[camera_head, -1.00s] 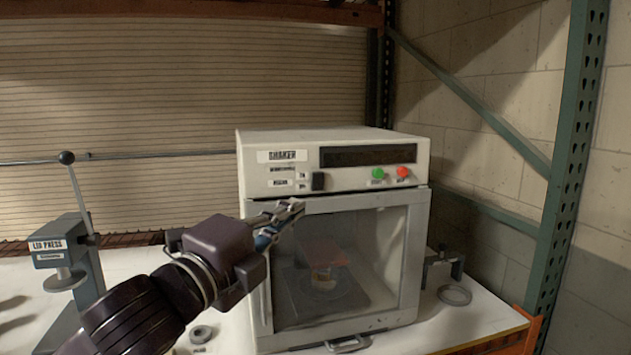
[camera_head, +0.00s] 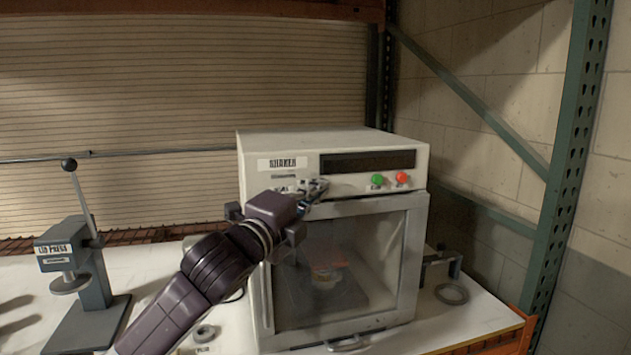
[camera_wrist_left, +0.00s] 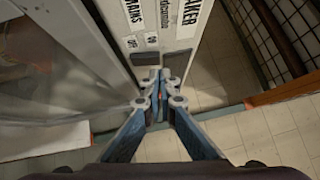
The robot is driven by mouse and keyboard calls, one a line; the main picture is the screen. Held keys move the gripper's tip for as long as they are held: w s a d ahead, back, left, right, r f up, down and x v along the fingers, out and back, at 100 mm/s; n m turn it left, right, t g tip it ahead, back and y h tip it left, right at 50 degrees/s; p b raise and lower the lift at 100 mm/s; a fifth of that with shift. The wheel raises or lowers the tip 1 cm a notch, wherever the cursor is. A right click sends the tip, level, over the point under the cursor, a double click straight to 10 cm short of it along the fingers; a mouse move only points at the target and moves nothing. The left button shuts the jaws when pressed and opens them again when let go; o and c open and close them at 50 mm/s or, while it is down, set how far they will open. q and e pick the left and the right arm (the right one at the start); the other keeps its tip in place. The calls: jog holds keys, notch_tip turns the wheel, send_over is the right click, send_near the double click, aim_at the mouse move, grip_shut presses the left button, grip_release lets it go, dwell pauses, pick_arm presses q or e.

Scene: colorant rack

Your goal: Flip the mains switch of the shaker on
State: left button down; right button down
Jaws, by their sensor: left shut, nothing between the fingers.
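The shaker (camera_head: 400,145) is a pale box with a control panel above a glass door. Its mains switch shows as a dark rectangle beside the ON/OFF labels in the left wrist view (camera_wrist_left: 145,58); in the head view my fingers cover it. My left gripper (camera_head: 320,188) is at the panel, in front of the switch area. It is shut and empty. In the left wrist view its fingertips (camera_wrist_left: 159,73) lie just below the switch; I cannot tell whether they touch it. The right gripper is not in view.
Green (camera_head: 377,180) and red (camera_head: 402,178) buttons sit on the panel to the right of the gripper. The door (camera_head: 395,265) is shut, with a can (camera_head: 325,279) inside. A lid press (camera_head: 90,275) stands at left. A green rack post (camera_head: 568,160) rises at right.

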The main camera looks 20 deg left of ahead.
pick_arm(q)
jog(key=shift+w+a+r, duration=0.1)
jog(key=shift+w+a, duration=0.25)
jog(key=shift+w, duration=0.05)
